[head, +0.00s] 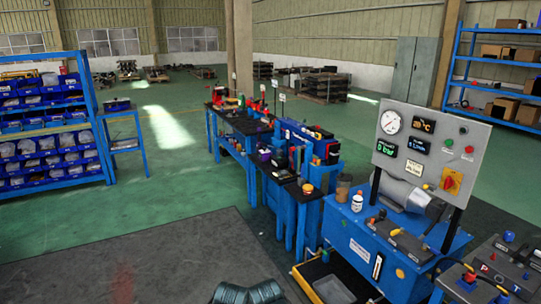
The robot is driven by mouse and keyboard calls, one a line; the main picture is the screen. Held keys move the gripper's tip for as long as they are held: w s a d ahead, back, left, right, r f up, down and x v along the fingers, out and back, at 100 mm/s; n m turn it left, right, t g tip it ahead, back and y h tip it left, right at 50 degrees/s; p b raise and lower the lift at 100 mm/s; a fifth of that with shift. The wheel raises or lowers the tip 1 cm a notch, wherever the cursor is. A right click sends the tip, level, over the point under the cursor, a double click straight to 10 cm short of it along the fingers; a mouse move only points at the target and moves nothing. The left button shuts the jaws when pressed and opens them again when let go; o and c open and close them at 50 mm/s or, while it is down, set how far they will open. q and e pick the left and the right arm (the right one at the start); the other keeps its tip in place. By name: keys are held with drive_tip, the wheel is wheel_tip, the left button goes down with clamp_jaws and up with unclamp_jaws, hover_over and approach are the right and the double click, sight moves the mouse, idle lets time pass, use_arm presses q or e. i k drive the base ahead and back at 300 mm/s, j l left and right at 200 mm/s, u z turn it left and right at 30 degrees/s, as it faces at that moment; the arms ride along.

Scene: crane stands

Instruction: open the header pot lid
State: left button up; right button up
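No part is clearly marked as the header pot or its lid, so I cannot tell which it is. A brownish cup-like pot (343,188) stands upright on the near blue hydraulic unit (352,243). A small white jar with a dark top (357,202) stands just right of and nearer than the pot. A grey motor cylinder (405,192) lies behind them under the panel. Neither of my grippers is in view.
A grey gauge panel (432,148) rises over the unit. A black tray with a yellow edge (325,283) sits low at its front. Dark ribbed coils (248,292) show at the bottom.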

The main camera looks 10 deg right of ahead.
sight(343, 177)
drive_tip(key=i+u, duration=0.2)
drive_tip(key=i, duration=0.6)
drive_tip(key=i+l+u, duration=0.15)
drive_tip(key=i, duration=0.6)
drive_tip(key=i+j+z, duration=0.25)
drive_tip(key=i, duration=0.45)
drive_tip(key=i+l+z, duration=0.1)
drive_tip(key=z, duration=0.3)
drive_tip(key=i+z, duration=0.55)
drive_tip(key=z, duration=0.25)
